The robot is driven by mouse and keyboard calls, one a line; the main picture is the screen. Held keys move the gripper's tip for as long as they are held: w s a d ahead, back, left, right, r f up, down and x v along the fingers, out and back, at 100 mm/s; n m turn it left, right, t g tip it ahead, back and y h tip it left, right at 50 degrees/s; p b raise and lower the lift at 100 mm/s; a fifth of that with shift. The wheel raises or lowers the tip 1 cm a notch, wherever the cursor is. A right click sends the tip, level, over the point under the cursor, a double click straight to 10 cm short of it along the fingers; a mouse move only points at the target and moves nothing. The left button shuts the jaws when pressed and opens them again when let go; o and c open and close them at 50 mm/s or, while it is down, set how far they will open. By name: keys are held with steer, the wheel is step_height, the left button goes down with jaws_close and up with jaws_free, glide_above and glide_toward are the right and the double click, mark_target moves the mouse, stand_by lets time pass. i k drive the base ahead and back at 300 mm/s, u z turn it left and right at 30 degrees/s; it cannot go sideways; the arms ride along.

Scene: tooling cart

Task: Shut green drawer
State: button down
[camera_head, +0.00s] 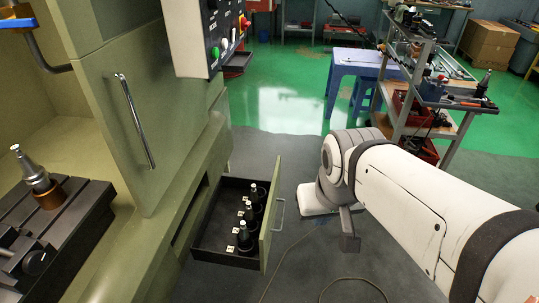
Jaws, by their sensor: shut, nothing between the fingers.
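The green drawer (270,228) stands pulled out from the lower part of the green machine. Its olive-green front faces right and carries a metal handle (279,214). Its dark tray holds a row of black tool holders (245,236) with small white tags. My gripper (349,236) is to the right of the drawer front, apart from it, pointing down. It is shut and empty, and is partly hidden by my wrist.
The green machine (150,110) has a door with a bar handle and a control panel (212,40). A dark slotted table (75,230) bears a tool holder. A tooling cart (425,75) stands at back right. Cables lie on the open grey floor (300,270).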

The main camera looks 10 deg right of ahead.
mark_target(214, 240)
steer(key=z, duration=0.05)
steer(key=i, duration=1)
steer(key=u, duration=0.05)
